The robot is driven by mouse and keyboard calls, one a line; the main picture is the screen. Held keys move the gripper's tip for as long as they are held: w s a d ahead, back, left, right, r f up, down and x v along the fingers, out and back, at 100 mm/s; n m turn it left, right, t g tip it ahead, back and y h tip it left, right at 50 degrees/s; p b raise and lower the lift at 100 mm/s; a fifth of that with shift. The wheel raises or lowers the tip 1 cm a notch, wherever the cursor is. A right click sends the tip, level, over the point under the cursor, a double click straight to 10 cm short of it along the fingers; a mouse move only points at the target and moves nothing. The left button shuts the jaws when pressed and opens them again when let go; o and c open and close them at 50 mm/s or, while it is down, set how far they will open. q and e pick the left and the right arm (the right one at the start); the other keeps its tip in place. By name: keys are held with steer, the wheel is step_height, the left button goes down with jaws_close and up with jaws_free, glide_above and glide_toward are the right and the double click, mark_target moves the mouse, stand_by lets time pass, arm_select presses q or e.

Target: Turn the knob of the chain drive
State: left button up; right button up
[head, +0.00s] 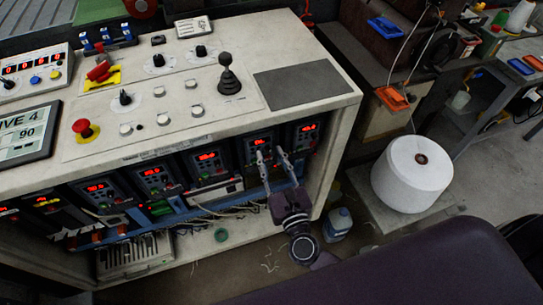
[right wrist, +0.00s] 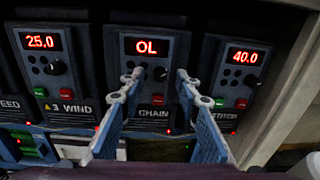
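The chain drive (right wrist: 143,33) is the dark module labelled CHAIN in the right wrist view, with a red "OL" on its display. Its small black knob (right wrist: 160,74) sits below the display. In the head view the chain drive (head: 258,142) is in the row under the console top. My right gripper (right wrist: 159,75) is open, its two fingers in front of the drive. The knob shows between the fingertips, with gaps on both sides; I cannot tell how far in front of it they are. In the head view my right gripper (head: 271,153) points at the drive. My left gripper is not in view.
The WIND drive (right wrist: 45,60), reading 25.0, is left of the chain drive. Another drive (right wrist: 240,72), reading 40.0, is right, near the cabinet's side wall. Cables (head: 215,210) hang below the row. A white spool (head: 411,178) stands right of the console.

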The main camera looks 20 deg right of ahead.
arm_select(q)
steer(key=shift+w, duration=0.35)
arm_select(e)
steer(key=shift+w, duration=0.1)
jaws_close()
steer(key=shift+n, duration=0.3)
steer(key=n, duration=0.3)
steer(key=shift+n+p, duration=0.3)
steer(key=shift+p, duration=0.05)
steer(key=n, duration=0.3)
steer(key=shift+n+p, duration=0.35)
steer(key=shift+n, duration=0.05)
steer(key=n+p, duration=0.1)
steer(key=n, duration=0.4)
steer(key=shift+d, duration=0.1)
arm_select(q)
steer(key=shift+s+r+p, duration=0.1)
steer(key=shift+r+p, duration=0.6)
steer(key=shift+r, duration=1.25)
arm_select(e)
steer(key=shift+n+y, duration=0.3)
steer(key=shift+n, duration=1.5)
